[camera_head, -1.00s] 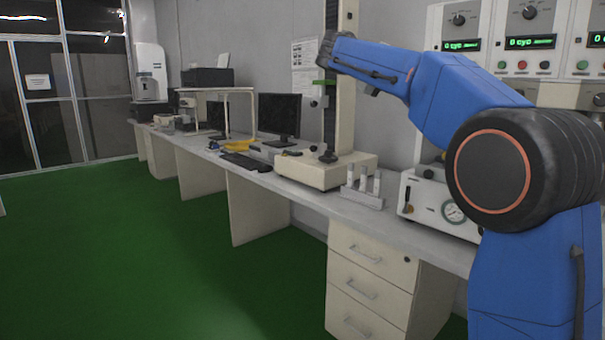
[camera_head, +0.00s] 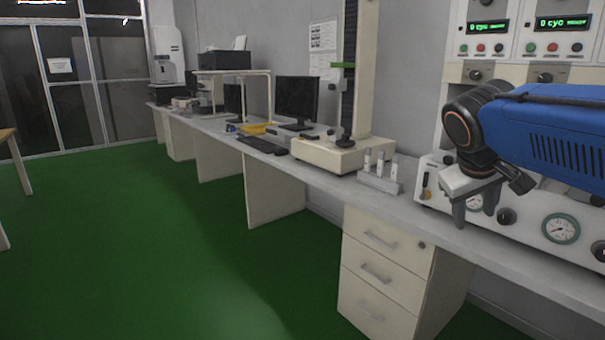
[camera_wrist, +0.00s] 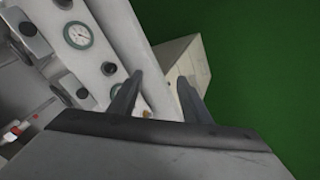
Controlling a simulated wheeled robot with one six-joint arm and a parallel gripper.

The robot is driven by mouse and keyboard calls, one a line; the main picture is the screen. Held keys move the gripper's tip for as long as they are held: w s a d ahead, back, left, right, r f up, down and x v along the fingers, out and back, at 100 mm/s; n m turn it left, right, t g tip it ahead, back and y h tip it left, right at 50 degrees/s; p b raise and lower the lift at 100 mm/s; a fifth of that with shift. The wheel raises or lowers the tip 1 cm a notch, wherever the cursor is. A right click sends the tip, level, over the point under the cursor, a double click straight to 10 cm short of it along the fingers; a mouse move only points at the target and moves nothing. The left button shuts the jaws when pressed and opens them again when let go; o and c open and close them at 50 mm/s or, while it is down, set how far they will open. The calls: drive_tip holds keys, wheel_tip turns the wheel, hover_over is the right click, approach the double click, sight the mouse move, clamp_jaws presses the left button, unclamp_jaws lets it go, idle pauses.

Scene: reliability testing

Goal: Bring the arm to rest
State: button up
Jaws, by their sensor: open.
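My blue arm (camera_head: 560,130) comes in from the right edge in the head view, and its wrist bends downward. My gripper (camera_head: 475,220) points down in front of the white gauge panel at the right end of the bench. Its two grey fingers are apart with nothing between them. In the wrist view my gripper (camera_wrist: 155,98) also shows open and empty, with the bench edge, the drawer unit and the green floor beyond it.
The long grey bench (camera_head: 320,180) runs along the wall. A rack of vials (camera_head: 380,180), a testing stand (camera_head: 340,155) and a monitor (camera_head: 297,98) stand on it. The gauge panel (camera_head: 530,220) is close behind my gripper. The green floor (camera_head: 150,250) at left is open.

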drive_tip(key=s+a+f+y, duration=0.2)
drive_tip(key=s+a+f, duration=0.1)
drive_tip(key=s+f, duration=0.5)
drive_tip(key=s+a+f+m+y, duration=0.1)
drive_tip(key=s+a+f+y, duration=0.1)
drive_tip(key=s+f, duration=0.7)
wheel_tip(320, 180, down, 2)
drive_tip(key=shift+a+f+y, duration=0.1)
drive_tip(key=shift+a+y, duration=0.2)
drive_tip(key=shift+a, duration=0.5)
